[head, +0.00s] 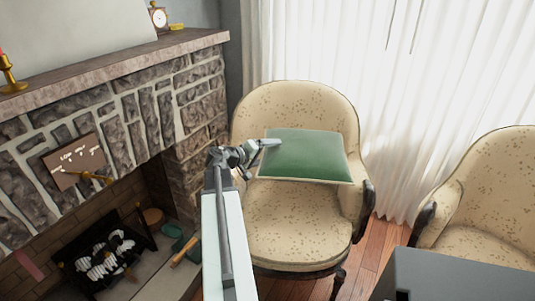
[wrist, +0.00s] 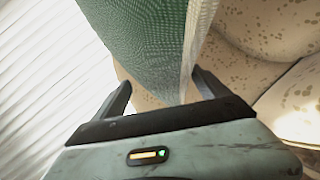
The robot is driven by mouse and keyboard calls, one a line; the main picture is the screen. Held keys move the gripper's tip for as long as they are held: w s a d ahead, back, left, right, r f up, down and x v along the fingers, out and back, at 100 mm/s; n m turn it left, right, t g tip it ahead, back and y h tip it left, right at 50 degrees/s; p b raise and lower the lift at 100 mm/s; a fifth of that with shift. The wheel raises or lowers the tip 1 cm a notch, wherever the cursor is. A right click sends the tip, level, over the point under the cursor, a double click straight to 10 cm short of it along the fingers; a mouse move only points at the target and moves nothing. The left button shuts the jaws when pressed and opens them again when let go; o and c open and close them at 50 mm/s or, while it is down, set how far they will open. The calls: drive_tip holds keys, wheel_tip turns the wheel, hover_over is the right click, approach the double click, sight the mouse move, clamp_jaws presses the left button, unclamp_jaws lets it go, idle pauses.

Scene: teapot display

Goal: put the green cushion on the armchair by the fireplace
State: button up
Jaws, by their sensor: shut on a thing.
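The green cushion (head: 308,155) with a pale edge is in front of the backrest of the cream, speckled armchair (head: 298,240) by the fireplace, and appears above its seat. I cannot tell whether it touches the backrest. My gripper (head: 268,144) is shut on the cushion's left side. In the wrist view the cushion (wrist: 145,45) fills the upper middle and runs down between the two fingers of my gripper (wrist: 162,92). The armchair's speckled fabric (wrist: 262,35) shows behind it at the right.
The stone fireplace (head: 140,115) with its mantel (head: 110,68) stands left of the armchair. A second speckled armchair (head: 490,205) is at the right, behind a dark grey surface (head: 455,275). White curtains (head: 400,90) hang behind. Wooden floor (head: 375,245) shows between the chairs.

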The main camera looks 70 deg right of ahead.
sight(267, 214)
drive_tip(key=shift+w+a+r, duration=0.25)
drive_tip(key=shift+w+r, duration=0.05)
drive_tip(key=shift+r, duration=0.25)
wheel_tip(267, 214, down, 28)
drive_tip(key=b, duration=2.8)
drive_tip(key=shift+f, duration=0.25)
drive_tip(key=shift+c, duration=0.2)
drive_tip(key=shift+r, duration=0.25)
drive_tip(key=o, duration=1.9)
drive_tip(key=shift+f, duration=0.1)
drive_tip(key=shift+r, duration=0.2)
drive_tip(key=p+v, duration=0.4)
drive_tip(key=v, duration=0.7)
drive_tip(key=shift+w+a, duration=0.25)
drive_tip(key=shift+a, duration=0.15)
